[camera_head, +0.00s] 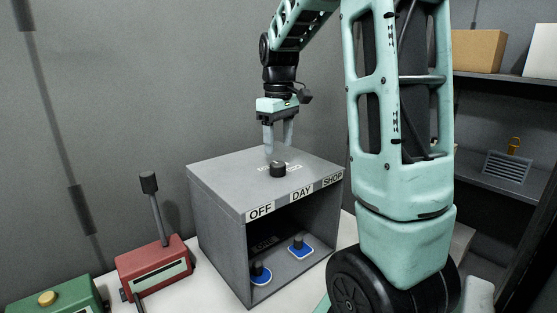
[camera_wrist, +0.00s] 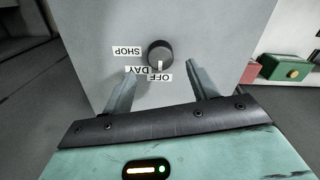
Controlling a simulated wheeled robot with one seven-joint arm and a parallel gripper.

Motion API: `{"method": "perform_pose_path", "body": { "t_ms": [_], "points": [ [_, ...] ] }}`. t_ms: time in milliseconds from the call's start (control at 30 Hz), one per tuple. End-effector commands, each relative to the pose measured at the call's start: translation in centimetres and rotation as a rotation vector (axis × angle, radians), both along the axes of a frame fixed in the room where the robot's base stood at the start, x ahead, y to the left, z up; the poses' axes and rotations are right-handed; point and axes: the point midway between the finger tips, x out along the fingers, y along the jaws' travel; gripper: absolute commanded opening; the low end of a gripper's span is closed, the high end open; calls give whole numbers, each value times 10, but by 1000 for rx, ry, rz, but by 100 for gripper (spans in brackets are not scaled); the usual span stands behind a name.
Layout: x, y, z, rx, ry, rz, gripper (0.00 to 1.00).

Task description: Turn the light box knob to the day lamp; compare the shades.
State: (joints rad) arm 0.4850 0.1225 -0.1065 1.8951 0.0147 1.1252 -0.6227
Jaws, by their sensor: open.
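The light box (camera_head: 215,205) is a grey open-fronted box on the white table. Its front edge reads OFF, DAY and SHOP. A black round knob (camera_head: 278,169) stands on its top; it also shows in the wrist view (camera_wrist: 159,50), with OFF, DAY and SHOP labels around it. The knob's white mark points at OFF. My gripper (camera_head: 278,148) is open, pointing down above the knob; in the wrist view its fingers stand apart on either side below the knob, holding nothing.
A red device (camera_head: 155,268) with an upright lever stands left of the box. A green box (camera_head: 55,297) with a yellow button is at the lower left. Shelves (camera_head: 490,178) with a cardboard box (camera_head: 478,50) stand at the right. A wall is behind.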

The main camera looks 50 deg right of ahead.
Motion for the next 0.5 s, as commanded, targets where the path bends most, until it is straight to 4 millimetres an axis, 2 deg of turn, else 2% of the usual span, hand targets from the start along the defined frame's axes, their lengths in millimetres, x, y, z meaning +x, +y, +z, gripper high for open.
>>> {"method": "perform_pose_path", "body": {
  "t_ms": [200,333,500],
  "points": [
    [-1,1,-39,2,3,0,59],
    [0,0,-54,2,3,0,59],
    [0,0,-62,0,0,0,59]
  ]
}}
